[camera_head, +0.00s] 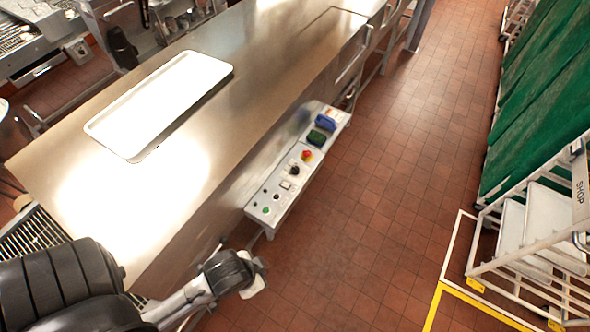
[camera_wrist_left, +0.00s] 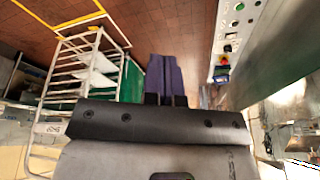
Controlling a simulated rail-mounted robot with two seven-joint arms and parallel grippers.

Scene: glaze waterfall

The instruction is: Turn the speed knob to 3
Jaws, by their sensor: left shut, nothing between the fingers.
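A pale control panel (camera_head: 271,194) is mounted along the side of the steel table and carries several buttons and knobs. A black knob (camera_head: 295,170) sits about midway along it, but its markings and setting are too small to read. The panel also shows at the upper right of the left wrist view (camera_wrist_left: 252,32), with a dark knob (camera_wrist_left: 228,48) on it. My left gripper (camera_head: 256,280) is below the near end of the panel, apart from it. Its dark purple fingers (camera_wrist_left: 166,75) are shut and empty in the left wrist view. My right gripper is not in view.
The steel table (camera_head: 255,85) holds a white tray (camera_head: 160,103). A red button (camera_head: 306,155) and blue and green parts are on the panel's far end. The tiled floor right of it is clear. A white rack (camera_head: 530,240) with green covers stands at the right.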

